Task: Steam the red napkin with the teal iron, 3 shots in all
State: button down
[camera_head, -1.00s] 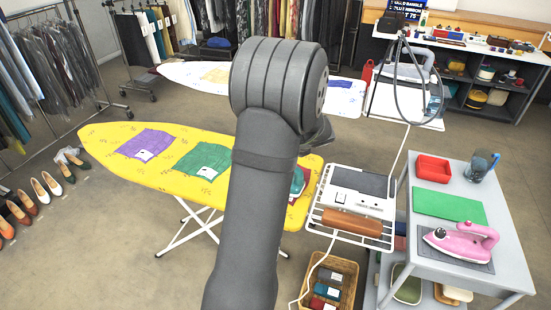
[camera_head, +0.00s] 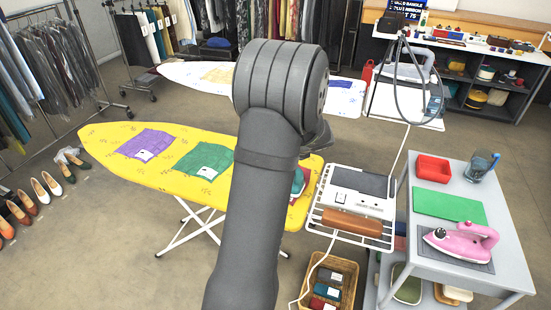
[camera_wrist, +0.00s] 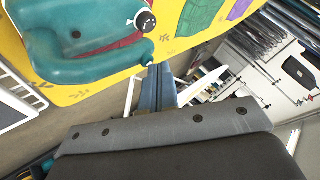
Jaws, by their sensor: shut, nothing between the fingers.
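The teal iron (camera_wrist: 75,30) lies on the yellow ironing board in the wrist view, with a dark dial at its end and its handle toward me. A strip of the red napkin (camera_wrist: 128,40) shows under and beside the iron; the rest is covered. In the head view, the iron and napkin are mostly hidden behind my arm; only a small teal and red part shows at its right edge. My gripper (camera_wrist: 157,75) is shut and empty, its fingertips just beside the iron's handle in the wrist view. Contact cannot be told. My gripper is hidden in the head view.
The yellow board (camera_head: 110,135) also bears a purple napkin (camera_head: 145,145) and a green napkin (camera_head: 205,158). A white iron rest with a grey unit (camera_head: 355,190) stands to the right. A pink iron (camera_head: 462,240) and red tray (camera_head: 432,168) are on the grey cart (camera_head: 500,225).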

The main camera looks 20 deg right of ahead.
jog(key=shift+f, duration=0.25)
dwell(0.4)
jog(key=shift+r, duration=0.85)
jog(key=shift+r, duration=2.55)
jog(key=shift+f, duration=0.15)
notch_tip(320, 180, up, 4)
jog(key=shift+r, duration=0.1)
